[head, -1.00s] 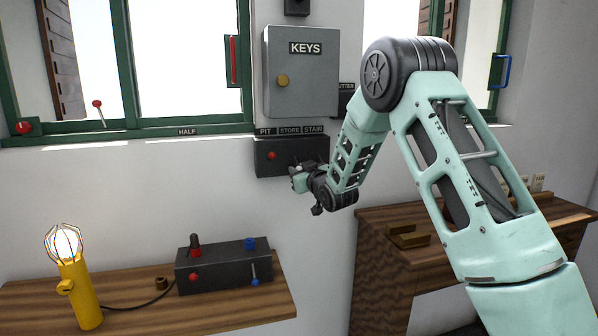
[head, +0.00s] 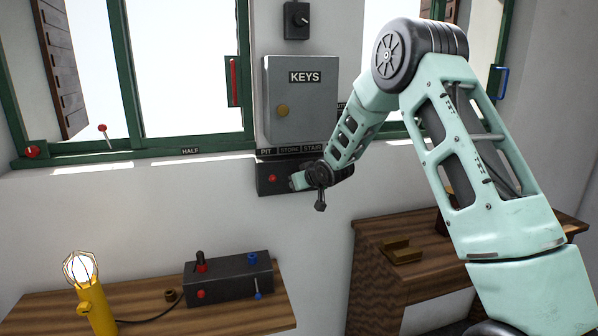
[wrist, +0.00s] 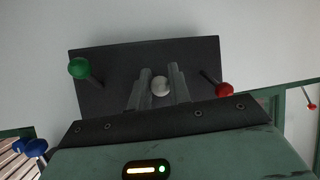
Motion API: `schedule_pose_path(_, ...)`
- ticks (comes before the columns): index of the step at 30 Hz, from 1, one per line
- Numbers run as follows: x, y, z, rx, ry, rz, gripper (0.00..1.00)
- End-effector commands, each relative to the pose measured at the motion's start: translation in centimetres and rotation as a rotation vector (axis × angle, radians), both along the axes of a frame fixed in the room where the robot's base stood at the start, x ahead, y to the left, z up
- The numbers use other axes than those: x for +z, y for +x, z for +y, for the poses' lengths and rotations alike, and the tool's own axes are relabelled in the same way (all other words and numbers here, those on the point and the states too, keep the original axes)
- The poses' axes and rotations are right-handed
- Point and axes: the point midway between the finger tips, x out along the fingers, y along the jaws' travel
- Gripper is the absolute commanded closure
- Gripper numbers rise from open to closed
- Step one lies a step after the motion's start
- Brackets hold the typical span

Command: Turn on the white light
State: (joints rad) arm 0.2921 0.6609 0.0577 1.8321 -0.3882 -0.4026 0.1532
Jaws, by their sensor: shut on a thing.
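A dark control box (head: 263,186) is on the wall under the labels PIT, STORE and STAIR. Its red knob (head: 272,178) shows left of my gripper (head: 298,181), which covers the box's right part. In the wrist view, the box face (wrist: 110,62) carries a green-knobbed lever (wrist: 79,68) at left, a white knob (wrist: 160,86) in the middle and a red knob (wrist: 224,90) at right. My gripper (wrist: 160,72) is shut on the white knob, one finger on each side. A yellow caged lamp (head: 94,305) stands at lower left; its bulb (head: 80,268) looks bright white.
A grey KEYS cabinet (head: 291,112) hangs just above the box. A dial box (head: 297,20) is higher up. A bench (head: 145,318) at lower left holds a second switch box (head: 230,280). A wooden desk (head: 375,238) stands at right. The wall below my gripper is clear.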

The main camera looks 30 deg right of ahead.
Motion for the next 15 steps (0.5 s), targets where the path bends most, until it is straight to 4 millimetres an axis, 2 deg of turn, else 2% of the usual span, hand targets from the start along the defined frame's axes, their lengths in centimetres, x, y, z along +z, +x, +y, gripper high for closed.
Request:
schedule_pose_path(1,1.32,0.05,-0.12,-0.002,0.01,0.029,1.0)
schedule_pose_path(15,2.23,0.36,-0.21,-0.002,0.075,0.254,1.0)
